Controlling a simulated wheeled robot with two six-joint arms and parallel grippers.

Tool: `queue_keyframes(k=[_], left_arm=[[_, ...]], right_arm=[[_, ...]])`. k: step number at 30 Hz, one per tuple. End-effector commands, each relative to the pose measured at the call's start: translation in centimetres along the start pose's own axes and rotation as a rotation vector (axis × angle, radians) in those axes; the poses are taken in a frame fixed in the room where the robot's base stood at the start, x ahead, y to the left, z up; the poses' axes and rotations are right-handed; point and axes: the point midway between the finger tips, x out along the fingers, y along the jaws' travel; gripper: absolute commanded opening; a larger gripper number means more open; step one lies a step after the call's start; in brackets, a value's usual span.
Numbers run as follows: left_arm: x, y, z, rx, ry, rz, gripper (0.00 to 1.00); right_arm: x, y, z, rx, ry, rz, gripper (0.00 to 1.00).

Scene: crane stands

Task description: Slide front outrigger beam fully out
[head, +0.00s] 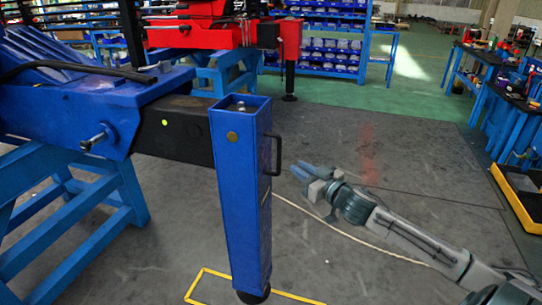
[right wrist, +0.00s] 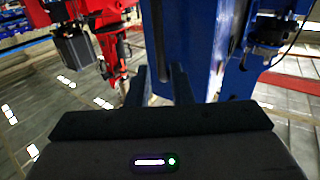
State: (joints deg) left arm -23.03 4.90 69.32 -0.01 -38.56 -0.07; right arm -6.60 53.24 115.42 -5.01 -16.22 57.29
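The front outrigger's black beam (head: 180,130) shows between the blue housing (head: 105,105) and the upright blue jack leg (head: 240,185). A small yellow-green dot is on the beam's side. A pin with a round knob (head: 92,140) sticks out of the housing. A black handle (head: 277,155) is on the leg's right face. My right gripper (head: 302,173) is just right of the handle and slightly below it, apart from it. In the right wrist view its two fingers (right wrist: 160,88) are spread with a gap, and the blue leg (right wrist: 190,35) is ahead. My left gripper is out of view.
A yellow outline (head: 215,272) is on the floor around the leg's foot. A blue trestle (head: 125,195) supports the housing. A thin cable lies across the grey floor. A red outrigger (head: 288,45) and shelves stand behind; a blue workbench (head: 510,100) is at right.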

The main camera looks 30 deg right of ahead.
Motion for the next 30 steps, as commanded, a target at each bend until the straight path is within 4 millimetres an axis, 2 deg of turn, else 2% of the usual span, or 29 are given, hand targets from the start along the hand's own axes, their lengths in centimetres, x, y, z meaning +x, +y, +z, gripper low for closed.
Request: queue_keyframes(k=[10,19,30], left_arm=[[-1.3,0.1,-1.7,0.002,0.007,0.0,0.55],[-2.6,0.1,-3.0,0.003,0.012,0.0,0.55],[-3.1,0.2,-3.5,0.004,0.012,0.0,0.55]], right_arm=[[2.4,-0.1,0.1,0.005,0.003,-0.004,0.2],[5.7,0.0,0.1,0.006,0.002,0.0,0.2],[9.8,-0.1,0.1,0.003,0.0,-0.002,0.2]])
